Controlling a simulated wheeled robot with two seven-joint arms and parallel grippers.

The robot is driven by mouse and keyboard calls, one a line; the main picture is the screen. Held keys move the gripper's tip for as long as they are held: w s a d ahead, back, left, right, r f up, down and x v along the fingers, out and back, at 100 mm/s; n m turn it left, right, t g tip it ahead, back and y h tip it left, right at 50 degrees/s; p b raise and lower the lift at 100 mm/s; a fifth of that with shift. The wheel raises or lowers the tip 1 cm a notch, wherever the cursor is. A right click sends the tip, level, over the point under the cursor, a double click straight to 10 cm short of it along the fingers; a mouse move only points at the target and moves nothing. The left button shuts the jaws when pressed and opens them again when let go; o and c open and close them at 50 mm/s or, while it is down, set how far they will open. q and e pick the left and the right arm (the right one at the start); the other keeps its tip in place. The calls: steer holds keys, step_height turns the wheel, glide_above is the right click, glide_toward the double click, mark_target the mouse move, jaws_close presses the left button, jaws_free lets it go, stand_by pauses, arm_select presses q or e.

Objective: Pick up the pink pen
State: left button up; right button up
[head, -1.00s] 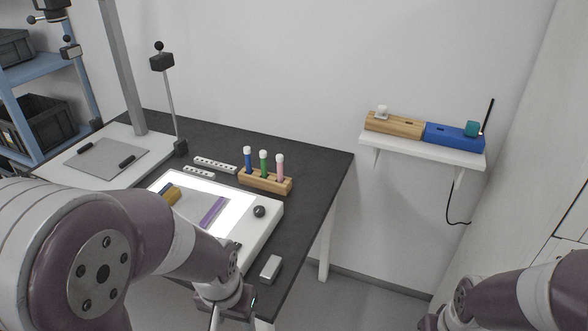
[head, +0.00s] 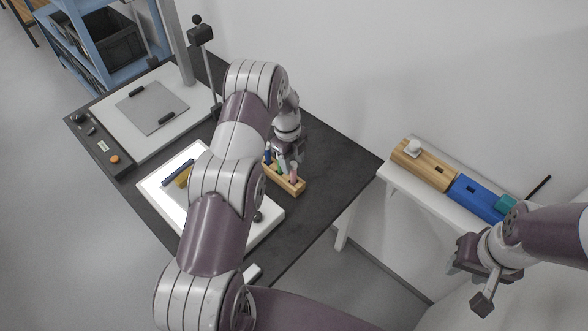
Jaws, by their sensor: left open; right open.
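The pink pen (head: 293,174) stands upright in a small wooden pen block (head: 298,188) on the dark table. A green pen (head: 280,167) and a blue pen (head: 268,158) stand in the same block. My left gripper (head: 286,163) is open and points down at the pens, close to the pink and green ones. It hides the upper parts of the pens, and I cannot tell whether a finger touches the pink pen. My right gripper (head: 483,285) is open and empty at the lower right, away from the table and below the wall shelf.
A lit white panel (head: 149,190) with a blue and a yellow piece lies left of my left arm, which partly covers it. A stand with a grey plate (head: 152,107) is at the back left. A wall shelf (head: 400,187) holds wooden and blue blocks (head: 474,198) at the right.

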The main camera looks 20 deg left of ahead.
mark_target(293, 175)
arm_select(q)
steer(key=shift+s+d+f+p, duration=0.15)
steer(key=shift+s+f+p, duration=0.1)
steer(key=shift+f+p, duration=0.25)
steer(key=shift+s+d+f+p, duration=0.1)
steer(key=shift+s+f+p, duration=0.1)
steer(key=shift+f+p, duration=0.25)
steer(key=f, duration=0.3)
steer(key=shift+w+d+f, duration=0.1)
steer(key=shift+w+d, duration=0.05)
steer(key=shift+d, duration=0.05)
steer(key=shift+f, duration=0.2)
steer(key=shift+c, duration=0.7)
steer(key=shift+r, duration=0.1)
jaws_close()
steer(key=shift+r, duration=0.1)
